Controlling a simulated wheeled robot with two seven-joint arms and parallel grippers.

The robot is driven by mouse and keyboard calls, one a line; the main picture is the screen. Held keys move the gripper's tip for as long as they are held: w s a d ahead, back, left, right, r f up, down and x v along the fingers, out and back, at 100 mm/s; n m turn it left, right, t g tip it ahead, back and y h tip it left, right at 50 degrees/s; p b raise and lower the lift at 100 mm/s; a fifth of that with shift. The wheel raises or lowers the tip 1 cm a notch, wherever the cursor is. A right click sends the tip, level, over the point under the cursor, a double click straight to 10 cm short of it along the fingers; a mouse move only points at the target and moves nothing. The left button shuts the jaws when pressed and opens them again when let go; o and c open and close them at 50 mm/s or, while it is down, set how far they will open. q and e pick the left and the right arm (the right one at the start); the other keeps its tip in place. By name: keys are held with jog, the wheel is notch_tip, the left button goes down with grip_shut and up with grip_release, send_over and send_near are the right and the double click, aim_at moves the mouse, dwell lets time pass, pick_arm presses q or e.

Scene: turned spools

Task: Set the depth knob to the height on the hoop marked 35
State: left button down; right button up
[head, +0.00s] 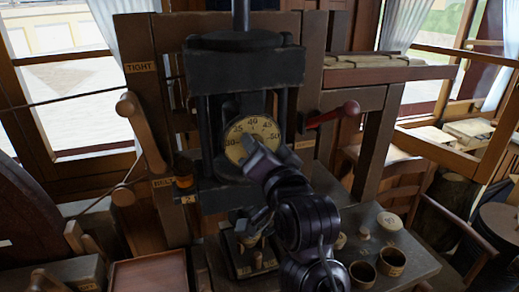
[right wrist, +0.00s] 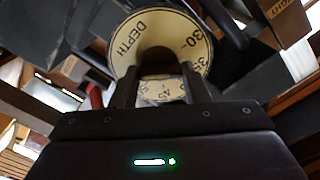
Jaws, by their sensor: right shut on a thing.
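The depth dial (head: 240,132) is a round cream face with dark numbers, 40 near its top, on the front of the black press. In the right wrist view the dial (right wrist: 196,50) shows DEPTH, 30 and part of another number. My right gripper (head: 256,156) is at the dial's lower right and covers part of it. In the right wrist view its fingers (right wrist: 160,80) are shut on the knob (right wrist: 157,61) at the dial's middle. The pointer is hidden. I cannot make out a hoop marked 35. My left gripper is not in view.
A pale round disc (head: 389,221) with an unreadable mark lies on the right bench. Two labelled pots (head: 391,262) stand near it. A red-handled lever (head: 335,115) sticks out right of the dial. A wooden lever (head: 141,132) stands at left, by the TIGHT label.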

jog(key=shift+m, duration=0.7)
jog(key=o, duration=1)
jog(key=shift+s, duration=0.1)
jog(key=v, duration=0.7)
jog(key=shift+s+d, duration=0.15)
jog(key=shift+s, duration=0.15)
